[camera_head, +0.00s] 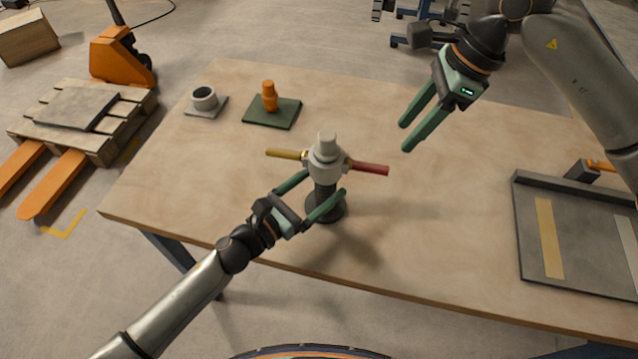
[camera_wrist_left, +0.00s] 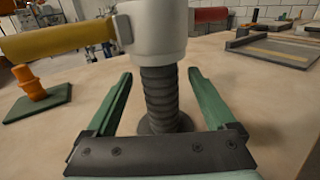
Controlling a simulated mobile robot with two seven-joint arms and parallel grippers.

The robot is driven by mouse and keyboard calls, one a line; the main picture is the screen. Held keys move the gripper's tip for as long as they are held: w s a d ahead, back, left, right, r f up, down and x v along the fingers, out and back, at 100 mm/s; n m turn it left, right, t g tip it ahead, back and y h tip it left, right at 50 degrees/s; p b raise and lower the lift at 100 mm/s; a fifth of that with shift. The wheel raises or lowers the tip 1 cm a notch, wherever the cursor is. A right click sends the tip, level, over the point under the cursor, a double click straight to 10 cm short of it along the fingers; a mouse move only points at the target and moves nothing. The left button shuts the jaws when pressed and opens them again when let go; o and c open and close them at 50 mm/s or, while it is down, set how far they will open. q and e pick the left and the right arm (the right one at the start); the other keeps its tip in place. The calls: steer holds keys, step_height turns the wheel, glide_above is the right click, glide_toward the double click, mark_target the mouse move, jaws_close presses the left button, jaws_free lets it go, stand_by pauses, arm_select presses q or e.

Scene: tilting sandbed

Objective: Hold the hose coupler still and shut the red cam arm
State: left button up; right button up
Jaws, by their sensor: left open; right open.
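The pale grey hose coupler (camera_head: 327,163) stands upright on a dark ribbed hose and round base (camera_head: 327,208) near the table's front edge. Its red cam arm (camera_head: 370,168) sticks out to the right and a yellow cam arm (camera_head: 284,154) to the left. In the left wrist view the yellow arm (camera_wrist_left: 60,40) and the ribbed hose (camera_wrist_left: 160,98) are close. My left gripper (camera_head: 325,182) is open, its green fingers on either side of the hose below the coupler, with gaps visible. My right gripper (camera_head: 405,137) is open and empty above the table, up and right of the red arm.
A grey ring on a plate (camera_head: 205,98) and an orange plug on a green plate (camera_head: 270,97) stand at the back left. A grey tray (camera_head: 575,282) with coloured strips lies at the right. The table (camera_head: 440,230) between coupler and tray is clear.

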arm_select(q)
jaws_close()
stand_by(0.6)
